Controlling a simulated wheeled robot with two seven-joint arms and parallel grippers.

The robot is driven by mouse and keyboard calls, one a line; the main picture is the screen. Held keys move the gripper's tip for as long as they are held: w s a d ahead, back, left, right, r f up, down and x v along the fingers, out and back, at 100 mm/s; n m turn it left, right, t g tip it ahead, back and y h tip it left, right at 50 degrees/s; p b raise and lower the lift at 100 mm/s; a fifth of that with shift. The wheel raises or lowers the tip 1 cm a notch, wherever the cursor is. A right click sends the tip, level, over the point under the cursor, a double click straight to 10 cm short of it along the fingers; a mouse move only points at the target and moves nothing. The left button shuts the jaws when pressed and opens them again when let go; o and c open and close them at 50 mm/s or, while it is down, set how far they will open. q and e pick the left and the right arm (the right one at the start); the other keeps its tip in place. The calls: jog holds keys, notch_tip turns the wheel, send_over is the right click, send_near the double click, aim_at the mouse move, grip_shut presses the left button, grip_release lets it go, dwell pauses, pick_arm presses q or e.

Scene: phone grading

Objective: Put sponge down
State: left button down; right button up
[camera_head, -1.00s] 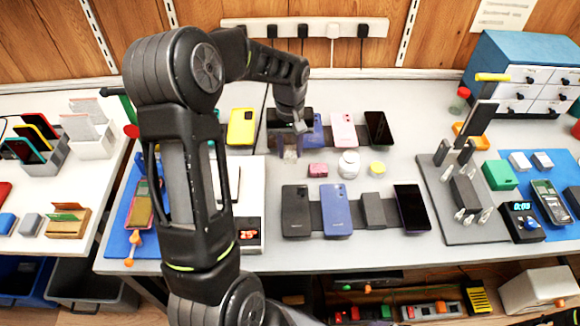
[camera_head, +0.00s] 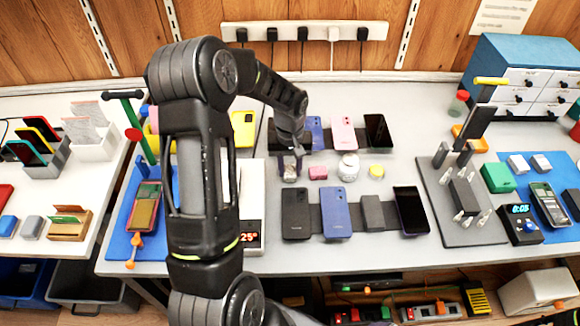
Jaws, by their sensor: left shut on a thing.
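My left gripper (camera_head: 290,164) points down over the grey table, left of a small pink block (camera_head: 318,173). It is shut on a small pale thing, taken as the sponge (camera_head: 289,175), which shows low between the fingers and is mostly hidden by them. I cannot tell whether the sponge touches the table. My left arm comes in from the bottom and covers part of the left of the table. My right gripper is not in view.
A white jar (camera_head: 348,167) and a yellow-lidded pot (camera_head: 376,171) stand right of the pink block. Phones lie in a back row and a front row, including a blue one (camera_head: 336,212). A dark stand (camera_head: 462,205) is at the right.

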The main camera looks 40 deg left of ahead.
aim_at(290, 170)
pick_arm(q)
jog(key=shift+f, duration=0.1)
jog(key=c, duration=1)
grip_release()
jog(key=shift+c, duration=0.2)
notch_tip(290, 170, up, 12)
jog(key=shift+b, duration=0.45)
